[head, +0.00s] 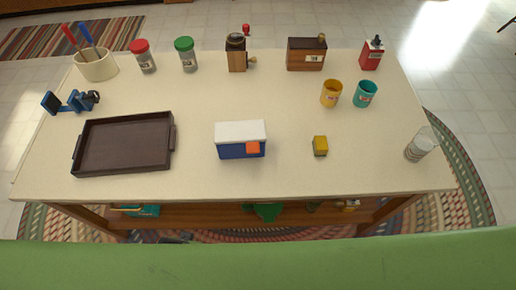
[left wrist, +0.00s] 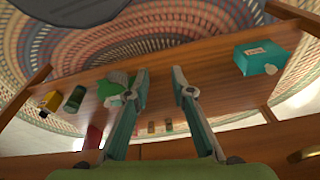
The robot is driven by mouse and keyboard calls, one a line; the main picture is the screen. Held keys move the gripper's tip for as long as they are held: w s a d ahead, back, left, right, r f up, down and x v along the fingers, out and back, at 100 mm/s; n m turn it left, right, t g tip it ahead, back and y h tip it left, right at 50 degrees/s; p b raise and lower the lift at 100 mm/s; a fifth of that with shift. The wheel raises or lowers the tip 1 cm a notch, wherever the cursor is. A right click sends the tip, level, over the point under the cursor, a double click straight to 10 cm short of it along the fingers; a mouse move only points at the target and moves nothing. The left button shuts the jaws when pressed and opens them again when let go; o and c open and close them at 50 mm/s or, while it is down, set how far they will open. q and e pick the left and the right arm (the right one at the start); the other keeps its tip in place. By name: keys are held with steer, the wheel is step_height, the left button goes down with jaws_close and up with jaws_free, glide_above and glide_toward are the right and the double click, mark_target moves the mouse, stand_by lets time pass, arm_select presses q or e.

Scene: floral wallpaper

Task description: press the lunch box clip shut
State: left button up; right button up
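The lunch box (head: 241,143) stands on the table near the front middle. It has a blue body and a white lid. An orange clip (head: 253,148) is on its front side; I cannot tell from here whether it is latched. My left gripper (left wrist: 161,84) shows only in the left wrist view, with its two fingers apart and nothing between them. It is away from the lunch box, facing a lower wooden shelf. My right gripper is not in either view.
A dark tray (head: 125,144) lies left of the lunch box, and a small yellow block (head: 320,146) sits to its right. Cups, jars and a grinder (head: 236,53) stand farther back. The lower shelf (left wrist: 215,90) holds a teal box (left wrist: 258,58).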

arm_select(q)
steer(key=w+r+t, duration=0.1)
steer(key=w+r, duration=0.3)
steer(key=r, duration=1.1)
step_height(320, 180, up, 20)
steer(key=m+t+h+p, duration=0.1)
steer(key=m+t+h, duration=0.6)
steer(key=m+h, duration=0.15)
glide_above(257, 152)
steer(key=s, duration=0.2)
steer(key=d+m+g+h, duration=0.1)
steer(key=d+m+h, duration=0.15)
steer(key=m, duration=0.25)
steer(key=s+a+f+m+g+h, duration=0.1)
steer(key=a+f+m+g, duration=0.15)
steer(key=a, duration=0.45)
steer(key=a+f+m+g+h, duration=0.1)
steer(key=a+m+g+h, duration=0.2)
steer(key=a, duration=0.5)
steer(key=shift+g+y, duration=0.25)
steer(key=shift+y, duration=0.45)
steer(key=p+x, duration=0.2)
steer(key=x, duration=1.2)
steer(key=shift+f+p, duration=0.1)
steer(key=shift+p, duration=0.3)
jaws_close()
